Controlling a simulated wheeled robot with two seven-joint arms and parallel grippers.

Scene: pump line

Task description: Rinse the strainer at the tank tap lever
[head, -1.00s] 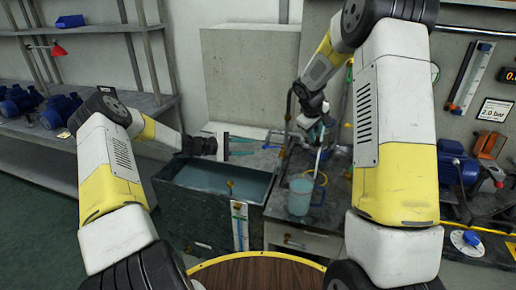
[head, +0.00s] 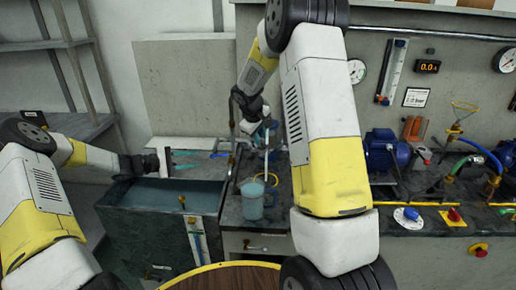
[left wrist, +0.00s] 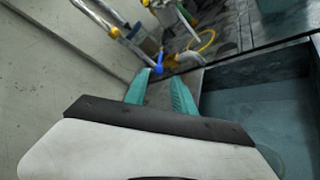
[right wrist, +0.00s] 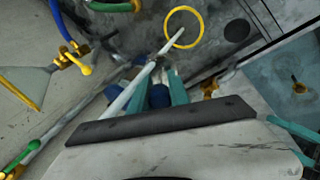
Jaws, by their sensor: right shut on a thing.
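My right gripper (head: 266,130) is above the bench beside the tank. In the right wrist view its fingers (right wrist: 160,85) are closed around a dark blue thing (right wrist: 159,96), partly hidden. A white rod (right wrist: 130,92) crosses there; I cannot tell whether it is part of the held thing. I cannot make out the strainer for certain. My left gripper (head: 178,160) is over the tank (head: 150,225), with its fingers (left wrist: 160,88) apart and nothing between them. A blue lever, probably the tap lever (head: 219,155), lies right of its fingertips and also shows in the left wrist view (left wrist: 157,69).
A translucent bucket (head: 252,202) stands on the bench below my right gripper. Blue pumps (head: 383,150), hoses and a panel with gauges (head: 357,71) are to the right. A wooden round top (head: 225,278) is in front.

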